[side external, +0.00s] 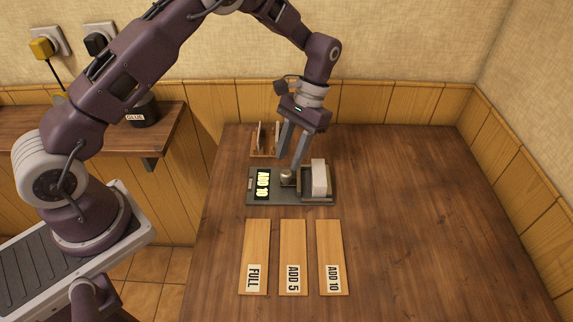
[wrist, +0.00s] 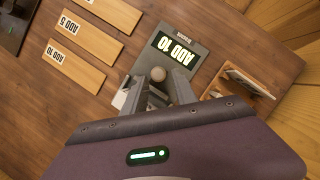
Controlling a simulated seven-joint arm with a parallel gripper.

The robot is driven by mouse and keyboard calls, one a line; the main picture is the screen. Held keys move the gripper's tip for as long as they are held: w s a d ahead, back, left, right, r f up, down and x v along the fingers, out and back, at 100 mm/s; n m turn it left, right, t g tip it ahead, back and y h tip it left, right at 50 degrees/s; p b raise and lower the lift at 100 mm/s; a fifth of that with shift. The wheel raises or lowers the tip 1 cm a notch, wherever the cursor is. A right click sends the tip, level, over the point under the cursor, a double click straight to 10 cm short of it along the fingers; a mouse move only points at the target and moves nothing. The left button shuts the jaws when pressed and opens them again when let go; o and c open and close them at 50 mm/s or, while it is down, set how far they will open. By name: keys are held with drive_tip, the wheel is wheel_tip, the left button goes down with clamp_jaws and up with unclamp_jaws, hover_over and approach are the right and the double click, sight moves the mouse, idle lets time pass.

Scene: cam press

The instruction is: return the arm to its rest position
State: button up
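My gripper (side external: 289,160) is over the dark wooden table, just above a grey device (side external: 250,197). Its two fingers are apart with nothing between them that I can see held. The device has a lit display (side external: 262,184) reading "ADD 10" and a round pale knob (side external: 286,175). In the wrist view, the knob (wrist: 158,74) shows between and beyond the fingers (wrist: 158,92); whether they touch it is hard to tell, but the side view suggests a gap. A white block (side external: 319,178) stands upright in a holder on the device's right side, partly hidden by a finger in the wrist view.
Three wooden boards labelled "FULL" (side external: 256,250), "ADD 5" (side external: 292,245) and "ADD 10" (side external: 329,245) lie in front of the device. A small wooden rack (side external: 262,153) with upright pieces stands behind it. The table's right side is clear. A "GLUE" pot (side external: 143,110) sits on the left shelf.

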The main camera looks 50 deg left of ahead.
drive_tip(key=shift+v, duration=1.6)
drive_tip(key=shift+r, duration=0.15)
drive_tip(key=s+r+t, duration=0.2)
drive_tip(key=s+r, duration=0.2)
drive_tip(key=r, duration=0.4)
drive_tip(key=s+r+t, duration=0.2)
drive_tip(key=s+r, duration=0.2)
drive_tip(key=r, duration=0.5)
drive_tip(key=s+a+r+t, duration=0.1)
drive_tip(key=s+t, duration=0.2)
drive_tip(key=s, duration=0.6)
drive_tip(key=s+r+t, duration=0.2)
drive_tip(key=s+t, duration=0.1)
drive_tip(key=s, duration=0.6)
drive_tip(key=shift+s+a+r, duration=0.35)
drive_tip(key=shift+a, duration=0.05)
